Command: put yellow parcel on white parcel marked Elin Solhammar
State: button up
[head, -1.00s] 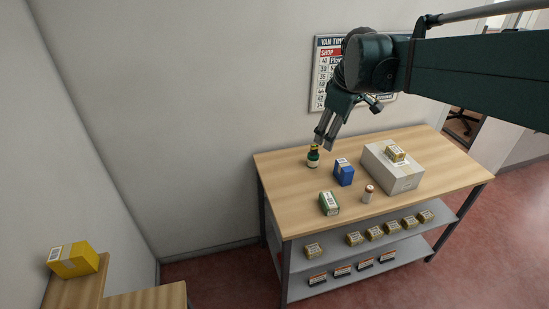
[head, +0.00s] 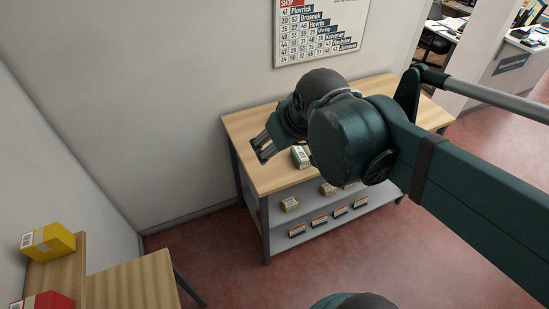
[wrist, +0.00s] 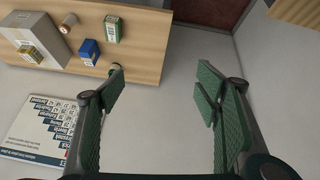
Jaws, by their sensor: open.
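A yellow parcel (head: 50,242) with a white label lies on a wooden ledge at the left of the head view. My gripper (head: 264,150) is open and empty, near the left end of the wooden table and far from that parcel. My arm hides the white parcel in the head view. I cannot read any name on it.
A blue box (wrist: 89,52), a green-and-white box (wrist: 113,28) and a small bottle (wrist: 68,21) stand on the table (head: 245,126). A red parcel (head: 50,300) shows at the lower left. Small boxes line the shelves below. Open red floor lies between ledge and table.

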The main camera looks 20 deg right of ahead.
jog(key=shift+m+t, duration=0.3)
jog(key=shift+m, duration=0.4)
jog(key=s+a+f, duration=0.1)
jog(key=s, duration=0.1)
jog(key=s+a+f, duration=0.1)
jog(key=f, duration=0.1)
jog(key=shift+s+a, duration=0.15)
jog(key=shift+s, duration=0.25)
